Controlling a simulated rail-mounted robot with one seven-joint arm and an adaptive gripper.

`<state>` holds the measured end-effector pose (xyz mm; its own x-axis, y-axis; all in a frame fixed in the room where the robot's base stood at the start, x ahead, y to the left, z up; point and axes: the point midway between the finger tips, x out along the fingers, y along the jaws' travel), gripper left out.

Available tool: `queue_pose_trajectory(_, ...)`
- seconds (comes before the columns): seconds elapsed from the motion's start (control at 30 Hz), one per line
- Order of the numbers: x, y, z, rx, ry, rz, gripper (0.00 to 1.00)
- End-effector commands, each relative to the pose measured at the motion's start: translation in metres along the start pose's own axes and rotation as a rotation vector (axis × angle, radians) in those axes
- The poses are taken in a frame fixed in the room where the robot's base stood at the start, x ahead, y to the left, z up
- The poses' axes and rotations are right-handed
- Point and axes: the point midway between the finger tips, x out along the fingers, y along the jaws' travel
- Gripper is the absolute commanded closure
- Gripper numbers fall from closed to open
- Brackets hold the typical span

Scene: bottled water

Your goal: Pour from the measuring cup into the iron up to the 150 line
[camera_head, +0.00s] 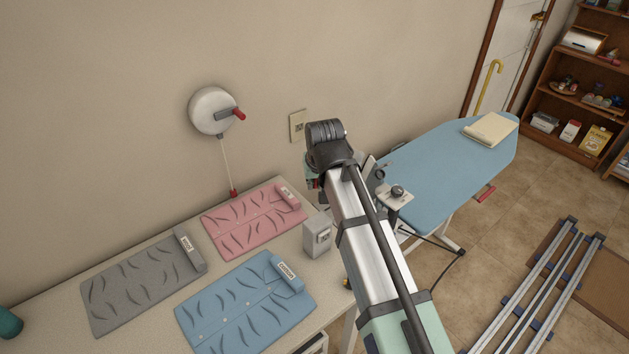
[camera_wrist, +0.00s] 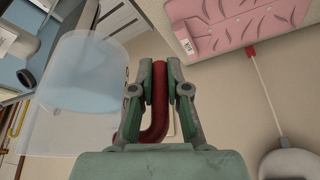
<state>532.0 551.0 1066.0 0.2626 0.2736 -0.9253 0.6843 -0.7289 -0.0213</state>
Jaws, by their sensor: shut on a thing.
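In the wrist view my gripper (camera_wrist: 160,78) is shut on the dark red handle (camera_wrist: 158,125) of the measuring cup. The cup's clear bluish body (camera_wrist: 75,100) is beside the fingers on the left. In the head view my arm hides most of the gripper and cup. I cannot clearly identify the iron in either view. A pale plate with a dark knob (camera_head: 397,192) is at the near end of the ironing board, right beside my arm.
The blue ironing board (camera_head: 440,165) carries a folded cream cloth (camera_head: 490,128) at its far end. A table (camera_head: 60,300) holds pink (camera_head: 250,220), grey (camera_head: 135,285) and blue (camera_head: 240,305) folded shirts and a small grey box (camera_head: 317,236). A wall-mounted clothesline reel (camera_head: 210,110) hangs above.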

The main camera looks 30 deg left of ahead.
Motion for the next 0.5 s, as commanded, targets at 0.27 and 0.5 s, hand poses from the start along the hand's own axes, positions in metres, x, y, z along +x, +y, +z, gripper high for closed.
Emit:
queue_pose_trajectory(0.27,-0.003,0.019,-0.006,0.070,-0.033,-0.157,1.00)
queue_pose_trajectory(0.5,-0.002,0.034,-0.009,0.131,-0.064,-0.306,1.00)
